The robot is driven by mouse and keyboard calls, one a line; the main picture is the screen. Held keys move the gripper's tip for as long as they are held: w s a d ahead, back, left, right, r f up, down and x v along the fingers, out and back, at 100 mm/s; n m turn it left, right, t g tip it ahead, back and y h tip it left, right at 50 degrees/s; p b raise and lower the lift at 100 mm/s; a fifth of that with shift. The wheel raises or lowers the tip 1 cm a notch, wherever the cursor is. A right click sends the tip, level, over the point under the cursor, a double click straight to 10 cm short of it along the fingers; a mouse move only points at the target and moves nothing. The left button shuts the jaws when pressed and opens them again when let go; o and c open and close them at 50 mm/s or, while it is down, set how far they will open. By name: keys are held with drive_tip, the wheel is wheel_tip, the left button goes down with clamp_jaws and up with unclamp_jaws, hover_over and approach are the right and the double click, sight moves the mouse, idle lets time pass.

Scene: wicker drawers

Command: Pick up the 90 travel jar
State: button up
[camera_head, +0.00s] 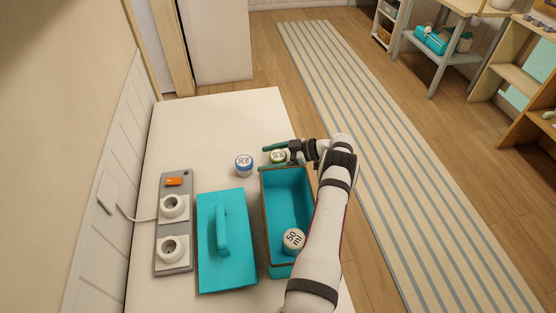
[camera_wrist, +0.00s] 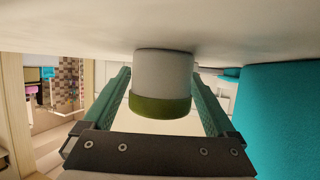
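A white jar with a yellow-green lid (camera_head: 278,157) stands on the white table beside my gripper (camera_head: 276,153). In the wrist view, which is upside down, this jar (camera_wrist: 162,80) is between the two green fingers of my gripper (camera_wrist: 161,75). The fingers are open, with a small gap visible on each side of the lid. A blue-lidded jar (camera_head: 244,163) stands to its left. A white-lidded jar marked 50 ml (camera_head: 293,239) is in the teal box. I cannot clearly read the number on the green or blue lid, so I cannot confirm which is the 90 jar.
The open teal box (camera_head: 265,215) is just in front of the green-lidded jar; its wall (camera_wrist: 280,115) fills the wrist view's right side. Its teal handled lid (camera_head: 237,258) lies to the left, beside a grey power strip (camera_head: 160,235). The table (camera_head: 215,120) behind the jars is clear.

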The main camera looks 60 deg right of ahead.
drive_tip(key=c, duration=1.2)
drive_tip(key=shift+r, duration=0.1)
